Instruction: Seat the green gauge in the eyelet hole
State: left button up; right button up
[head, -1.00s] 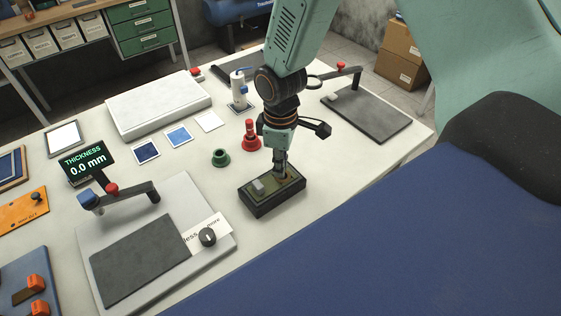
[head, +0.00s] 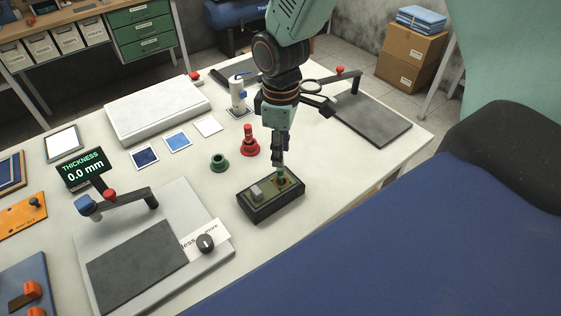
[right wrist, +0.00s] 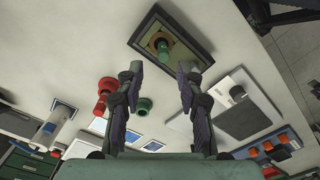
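The green gauge (head: 281,179) stands roughly upright at the right end of a dark open box (head: 262,216). In the right wrist view the green gauge (right wrist: 163,49) sits within a brass-coloured eyelet ring (right wrist: 152,40); how deep it sits cannot be told. My right gripper (head: 278,163) is just above the gauge. In the right wrist view the right gripper (right wrist: 160,76) has its fingers spread, with nothing between them and the gauge beyond the tips. My left gripper is not in view.
A small pale block (head: 256,191) is in the box's left part. An empty green stand (head: 219,161) and a red gauge in a red stand (head: 249,141) are behind the box. A thickness gauge plate (head: 205,265) lies front left. The table right of the box is clear.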

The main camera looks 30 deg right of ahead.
notch_tip(320, 180, up, 6)
jog(key=shift+f, duration=0.1)
dwell(0.4)
jog(key=shift+a, duration=0.2)
